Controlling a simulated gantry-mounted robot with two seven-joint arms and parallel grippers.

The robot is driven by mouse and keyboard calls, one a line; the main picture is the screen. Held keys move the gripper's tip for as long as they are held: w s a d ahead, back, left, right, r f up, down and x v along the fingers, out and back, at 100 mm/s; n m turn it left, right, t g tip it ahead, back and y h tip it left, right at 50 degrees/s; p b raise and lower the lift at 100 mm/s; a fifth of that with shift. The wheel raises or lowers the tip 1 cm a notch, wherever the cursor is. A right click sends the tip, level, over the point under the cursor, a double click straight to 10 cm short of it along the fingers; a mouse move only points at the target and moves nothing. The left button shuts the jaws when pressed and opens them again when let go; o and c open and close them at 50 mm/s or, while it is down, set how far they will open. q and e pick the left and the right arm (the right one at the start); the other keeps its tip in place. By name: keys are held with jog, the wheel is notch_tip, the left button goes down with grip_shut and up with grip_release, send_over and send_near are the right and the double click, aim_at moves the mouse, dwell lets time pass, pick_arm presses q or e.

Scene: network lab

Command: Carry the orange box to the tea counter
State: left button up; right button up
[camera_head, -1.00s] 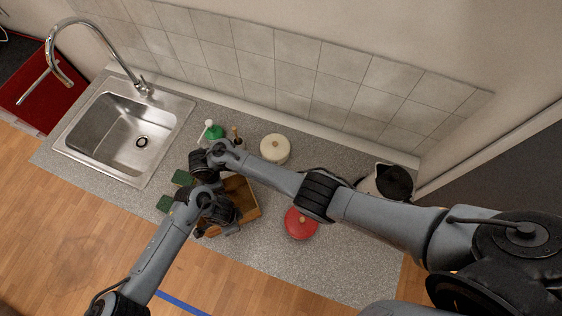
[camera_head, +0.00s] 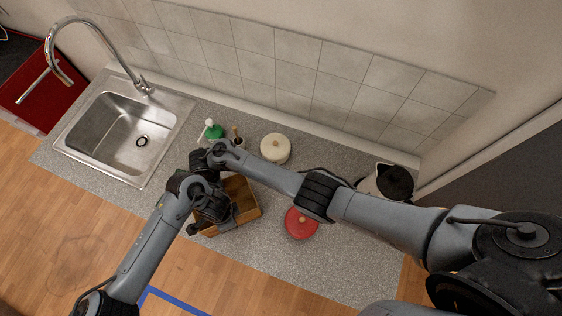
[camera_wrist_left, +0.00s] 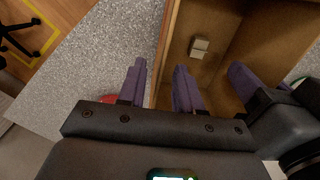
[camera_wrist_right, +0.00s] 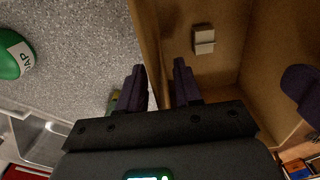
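The orange box (camera_head: 246,197) is an open wooden-looking box on the grey counter, partly covered by my arms in the head view. Its inside shows in the left wrist view (camera_wrist_left: 232,50) and the right wrist view (camera_wrist_right: 210,68), with a small pale block on an inner face. My left gripper (camera_wrist_left: 160,85) straddles one wall of the box, with counter showing between one finger and the wall. My right gripper (camera_wrist_right: 160,85) straddles another wall, fingers similarly spaced. The tea counter cannot be singled out.
A sink (camera_head: 122,133) is at left on the counter (camera_head: 290,268). A green bottle (camera_head: 213,131), a cream pot (camera_head: 275,148) and a red lidded pot (camera_head: 300,223) stand around the box. A kettle (camera_head: 390,182) is at right.

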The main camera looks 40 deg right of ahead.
pick_arm(q)
notch_tip(320, 180, up, 5)
jog(key=shift+f, duration=0.1)
jog(key=shift+r, duration=0.45)
pick_arm(e)
jog(key=shift+r, duration=0.1)
pick_arm(q)
jog(key=shift+r, duration=0.1)
pick_arm(e)
notch_tip(320, 180, up, 11)
jog(key=shift+r, duration=0.4)
pick_arm(q)
jog(key=shift+s, duration=0.1)
